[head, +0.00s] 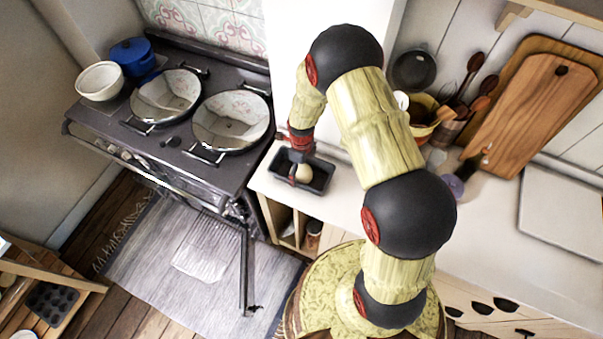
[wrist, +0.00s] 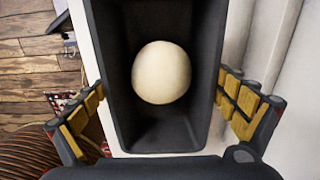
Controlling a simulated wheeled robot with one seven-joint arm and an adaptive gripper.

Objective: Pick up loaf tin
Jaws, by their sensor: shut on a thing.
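The loaf tin (head: 318,177) is a dark, long, narrow tin on the pale counter beside the stove. In the wrist view the loaf tin (wrist: 135,122) runs up the middle of the picture. A round cream-coloured thing (wrist: 161,72), perhaps an egg or dough ball, lies inside it; it also shows in the head view (head: 304,173). My gripper (head: 296,165) is at the tin, reaching down from above. In the wrist view my gripper (wrist: 167,115) has one finger along each long outer side and is shut on the tin. I cannot tell whether the tin is off the counter.
The stove (head: 165,140) with two round lids stands left of the tin. A white bowl (head: 100,81) and a blue pot (head: 131,55) sit on its far left. Utensils and wooden boards (head: 530,105) stand at the back right. The counter (head: 345,205) right of the tin is partly hidden by my arm.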

